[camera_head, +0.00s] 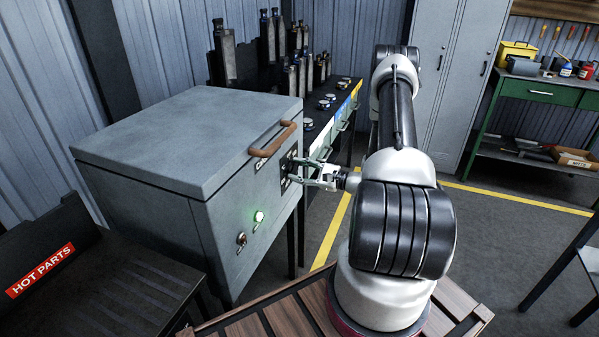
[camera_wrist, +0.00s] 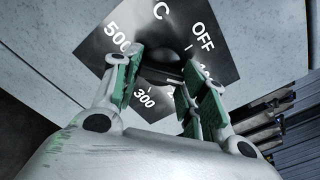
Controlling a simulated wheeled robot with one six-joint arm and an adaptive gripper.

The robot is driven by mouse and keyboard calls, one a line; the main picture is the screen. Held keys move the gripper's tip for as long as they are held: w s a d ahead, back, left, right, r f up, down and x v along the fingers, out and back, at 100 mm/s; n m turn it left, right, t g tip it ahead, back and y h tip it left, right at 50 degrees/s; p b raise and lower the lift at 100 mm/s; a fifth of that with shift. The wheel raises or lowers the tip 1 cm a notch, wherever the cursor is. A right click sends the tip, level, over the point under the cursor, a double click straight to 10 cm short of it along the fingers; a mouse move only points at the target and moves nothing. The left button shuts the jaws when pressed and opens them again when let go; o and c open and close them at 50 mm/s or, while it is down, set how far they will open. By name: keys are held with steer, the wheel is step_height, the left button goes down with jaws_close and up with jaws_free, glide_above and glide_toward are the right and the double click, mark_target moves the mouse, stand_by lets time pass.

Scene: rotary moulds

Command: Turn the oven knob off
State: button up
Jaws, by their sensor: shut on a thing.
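The oven is a grey metal box (camera_head: 190,135) at left centre in the head view. Its knob (camera_wrist: 165,58) is black and sits on a dark dial plate (camera_wrist: 215,55) marked 500, 300, OFF and C in the wrist view. OFF is at the upper right of the knob. My gripper (camera_wrist: 164,72) is shut on the knob, with a green-padded finger on each side. The head view also shows my gripper (camera_head: 298,170) at the oven's front face. The knob is hidden there, and I cannot tell where its pointer stands.
A brown handle (camera_head: 272,139) projects just above and left of my gripper. A lit green lamp (camera_head: 259,216) and a small switch (camera_head: 241,239) are lower on the front. A dark rack marked HOT PARTS (camera_head: 130,285) stands at lower left. Floor to the right is clear.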

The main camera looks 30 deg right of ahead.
steer(key=n, duration=1)
steer(key=shift+n, duration=0.3)
stand_by(0.4)
steer(key=o, duration=1)
steer(key=shift+d+r, duration=0.1)
steer(key=v, duration=1.2)
